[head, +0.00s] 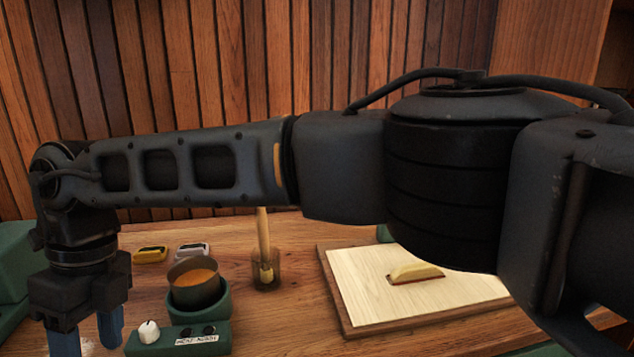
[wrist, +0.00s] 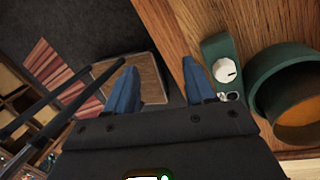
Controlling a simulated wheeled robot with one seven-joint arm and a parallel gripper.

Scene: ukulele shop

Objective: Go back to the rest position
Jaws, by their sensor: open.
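My gripper (head: 88,338) hangs at the lower left of the head view, its blue fingers pointing down and partly cut off by the frame edge. The wrist view also shows its two blue fingers (wrist: 160,75). They stand apart with nothing between them. My arm stretches across the head view from the right and hides part of the workbench (head: 290,312) and the wall behind.
Right of my gripper, a green heater (head: 215,307) with a white knob (head: 149,331) holds a pot (head: 194,284) of amber liquid. A brush (head: 264,245) stands in a jar (head: 267,271). A pale board (head: 365,292) bears a small wooden piece (head: 415,272). Green boxes (head: 12,265) stand far left.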

